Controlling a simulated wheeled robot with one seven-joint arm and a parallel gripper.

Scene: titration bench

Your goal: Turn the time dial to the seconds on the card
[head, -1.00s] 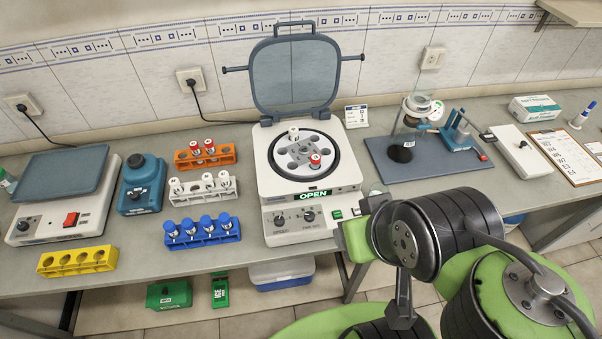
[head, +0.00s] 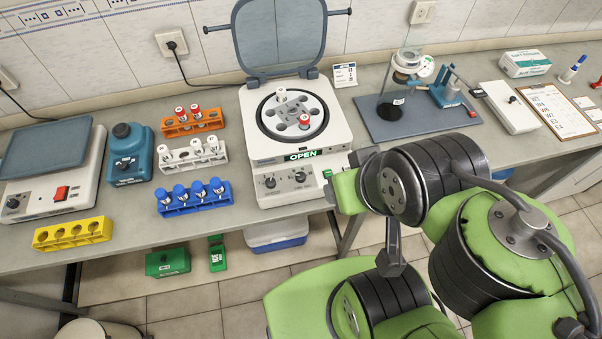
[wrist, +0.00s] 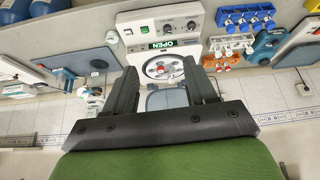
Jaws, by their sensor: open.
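The white centrifuge (head: 340,137) stands on the bench with its lid (head: 285,40) raised and its display (head: 303,155) reading OPEN. Two dark knobs sit on its front panel. The right one, the time dial (head: 300,176), is beside the left knob (head: 270,182); in the wrist view, which is upside down, the dial (wrist: 143,28) is on the left. A small white card (head: 345,75) stands behind the centrifuge's right side; its figures are too small to read. My gripper (wrist: 160,66) is open and empty, apart from the dial. The head view does not show its fingers clearly.
Orange (head: 193,123), white (head: 192,156) and blue (head: 193,197) tube racks stand left of the centrifuge. A yellow rack (head: 72,234) is near the front edge. A stand on a grey mat (head: 370,118) is at right. My arm covers the bench front right of the centrifuge.

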